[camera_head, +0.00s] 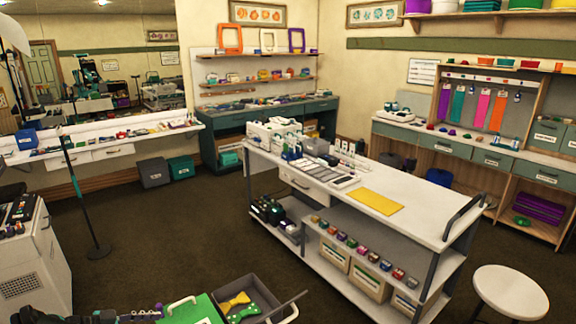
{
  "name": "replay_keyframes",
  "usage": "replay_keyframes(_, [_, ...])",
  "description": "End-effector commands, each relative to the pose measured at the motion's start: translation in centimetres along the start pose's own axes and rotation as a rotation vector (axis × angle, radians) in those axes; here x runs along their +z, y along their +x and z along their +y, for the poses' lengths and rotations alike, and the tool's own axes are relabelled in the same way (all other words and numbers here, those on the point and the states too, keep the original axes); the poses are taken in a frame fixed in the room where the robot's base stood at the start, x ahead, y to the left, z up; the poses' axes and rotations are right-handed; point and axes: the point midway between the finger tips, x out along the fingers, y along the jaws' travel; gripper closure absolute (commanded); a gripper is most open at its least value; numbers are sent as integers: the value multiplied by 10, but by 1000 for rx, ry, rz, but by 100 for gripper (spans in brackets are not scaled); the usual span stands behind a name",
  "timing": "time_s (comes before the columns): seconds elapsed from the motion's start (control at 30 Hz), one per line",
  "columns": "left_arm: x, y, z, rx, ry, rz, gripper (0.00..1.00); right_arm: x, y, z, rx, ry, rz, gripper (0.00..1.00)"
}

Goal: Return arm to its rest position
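Neither of my grippers can be made out in the head view. A dark shape with small coloured bits (120,317) lies along the bottom edge at the left, cut off by the frame; I cannot tell whether it is part of my arm. A grey bin (287,304) stands at the bottom centre, partly cut off. It holds a yellow bow tie (233,301) and a green polka-dot bow tie (244,313). A green item with a white handle (192,308) is beside it.
A white cart-table (430,216) with a yellow sheet (375,201) stands in the middle. A round white stool (509,291) is at right. A thin stand (84,201) and a white cabinet (38,261) are at left. Brown floor (160,235) lies open between.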

Motion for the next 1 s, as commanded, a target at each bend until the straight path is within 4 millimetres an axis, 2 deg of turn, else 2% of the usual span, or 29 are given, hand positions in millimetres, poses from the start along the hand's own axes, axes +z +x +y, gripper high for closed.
replay_keyframes(0.37, [-24,13,17,-5,-95,-81,58,0,0,0,0,0,0,60])
replay_keyframes(0.63, [-52,27,46,-36,-221,-194,58,0,0,0,0,0,0,60])
replay_keyframes(0.77, [-68,34,71,-72,-300,-270,58,0,0,0,0,0,0,60])
replay_keyframes(0.87, [-81,39,99,-122,-372,-342,58,0,0,0,0,0,0,60])
replay_keyframes(1.0, [-94,40,148,-237,-470,-442,58,0,0,0,0,0,0,60])
